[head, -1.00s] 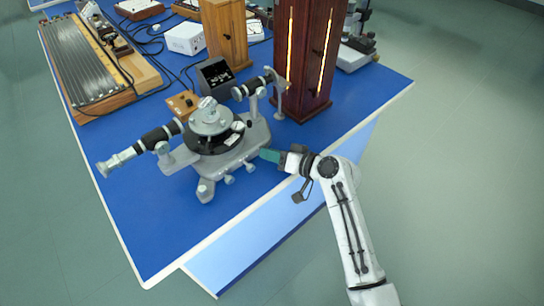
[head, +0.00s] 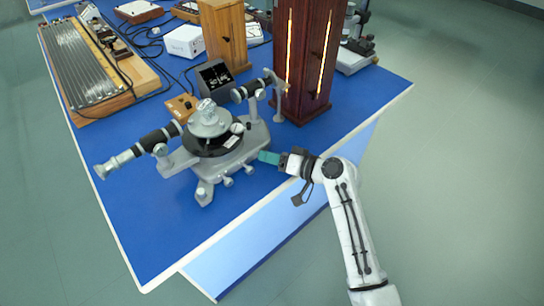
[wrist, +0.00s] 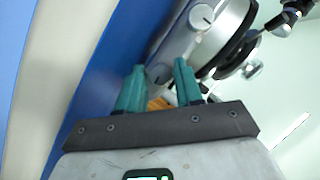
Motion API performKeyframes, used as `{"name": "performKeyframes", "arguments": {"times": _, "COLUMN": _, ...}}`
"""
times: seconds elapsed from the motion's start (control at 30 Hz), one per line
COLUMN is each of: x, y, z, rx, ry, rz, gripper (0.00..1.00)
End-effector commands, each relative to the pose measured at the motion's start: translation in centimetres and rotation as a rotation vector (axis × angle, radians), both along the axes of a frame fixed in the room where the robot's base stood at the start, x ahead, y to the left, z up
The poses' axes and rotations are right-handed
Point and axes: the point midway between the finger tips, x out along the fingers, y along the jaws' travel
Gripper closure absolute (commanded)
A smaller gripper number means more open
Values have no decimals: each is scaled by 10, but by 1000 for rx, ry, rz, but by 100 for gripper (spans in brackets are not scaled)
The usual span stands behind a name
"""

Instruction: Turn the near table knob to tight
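The spectrometer (head: 212,140) stands on the blue bench, with a round table on top and grey knobs low on its near side. One such knob (head: 228,181) and another beside it (head: 248,169) show in the head view. I cannot tell by label which is the near table knob. My gripper (head: 262,157), with teal fingers, is just right of the spectrometer base. In the wrist view my gripper (wrist: 159,67) is open, its fingers apart, with a round grey knob (wrist: 158,74) seen between and beyond the tips. Another knob (wrist: 201,17) is farther up. Contact is not visible.
A dark red wooden lamp housing (head: 305,60) with glowing slits stands behind my gripper. A small black box (head: 215,77) and a wooden block (head: 182,106) sit behind the spectrometer. The bench's near edge is clear, with open floor to the right.

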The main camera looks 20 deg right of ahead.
Motion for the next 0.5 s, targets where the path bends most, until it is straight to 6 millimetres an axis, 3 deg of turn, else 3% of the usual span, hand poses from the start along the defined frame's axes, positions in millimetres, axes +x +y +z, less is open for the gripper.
{"name": "performKeyframes", "arguments": {"times": 0.27, "x": -4, "y": -4, "z": 2, "rx": -1, "ry": -2, "rz": -3, "gripper": 65}}
{"name": "performKeyframes", "arguments": {"times": 0.5, "x": -35, "y": -26, "z": 12, "rx": -1, "ry": -3, "rz": -6, "gripper": 65}}
